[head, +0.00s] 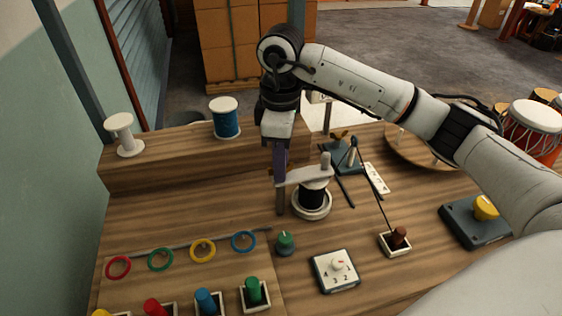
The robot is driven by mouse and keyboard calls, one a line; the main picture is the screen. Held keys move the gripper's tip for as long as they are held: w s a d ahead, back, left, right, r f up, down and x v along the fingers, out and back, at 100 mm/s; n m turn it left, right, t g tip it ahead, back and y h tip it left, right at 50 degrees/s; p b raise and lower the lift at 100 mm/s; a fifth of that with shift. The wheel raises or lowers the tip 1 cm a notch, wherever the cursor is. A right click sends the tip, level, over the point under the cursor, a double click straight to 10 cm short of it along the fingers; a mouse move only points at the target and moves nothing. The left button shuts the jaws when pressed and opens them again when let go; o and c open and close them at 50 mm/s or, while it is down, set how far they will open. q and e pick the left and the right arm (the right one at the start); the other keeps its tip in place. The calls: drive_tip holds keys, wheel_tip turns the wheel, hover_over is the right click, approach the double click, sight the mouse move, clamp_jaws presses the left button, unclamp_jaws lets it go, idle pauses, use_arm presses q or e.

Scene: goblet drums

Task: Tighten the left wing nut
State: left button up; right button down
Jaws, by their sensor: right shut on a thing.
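A small brown, wing-shaped piece (339,134), which looks like a wing nut, sits at the dark blue-grey stand (346,168) right of centre; its exact seating is too small to tell. My right gripper (280,198) points down left of that stand, apart from it. Its fingers are closed at the left end of the pale crank arm (303,177), which lies over a black drum on a round white base (311,208). The fingers hide the exact contact. My left gripper is out of view.
A green knob (285,243) and a white numbered dial (336,270) are in front. Coloured rings (202,250) and pegs are at front left. Spools (225,118) stand on the rear ledge. My right arm crosses the right side, near a blue-grey box with a yellow button (486,208).

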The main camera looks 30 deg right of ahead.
drive_tip(key=shift+w+r, duration=0.1)
drive_tip(key=c, duration=1.6)
unclamp_jaws()
drive_tip(key=shift+c, duration=0.2)
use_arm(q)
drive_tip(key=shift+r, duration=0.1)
